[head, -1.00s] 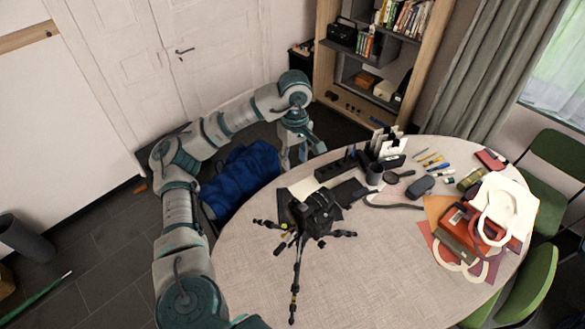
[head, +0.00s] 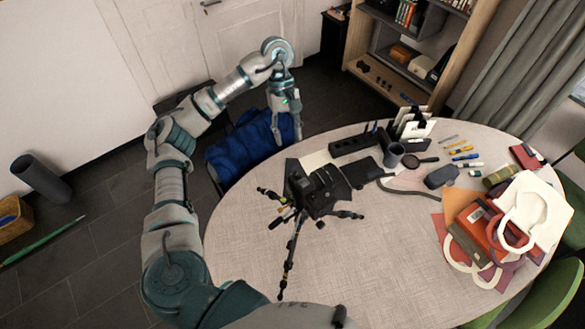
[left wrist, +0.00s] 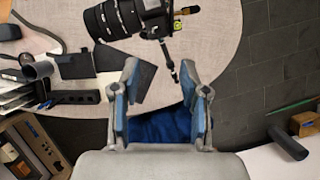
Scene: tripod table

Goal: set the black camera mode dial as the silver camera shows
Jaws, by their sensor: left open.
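A black camera (head: 318,190) sits on a small tripod (head: 292,250) with spread legs on the round table (head: 350,270). In the left wrist view the black camera (left wrist: 125,18) is at the top, its large lens toward the left. Its mode dial is too small to tell. I cannot make out a silver camera in these frames. My left gripper (head: 287,140) is open and empty, beyond the table's back left edge, over a blue item on a chair. In the left wrist view its fingers (left wrist: 160,100) are apart, with the camera beyond them. My right gripper is not in view.
Behind the camera stand a black organizer (head: 350,143), a dark cup (head: 394,155) and a magnifier (head: 418,161). Bags and papers (head: 490,230) cover the right side. A blue item (head: 240,148) lies on a chair. The table's front is clear.

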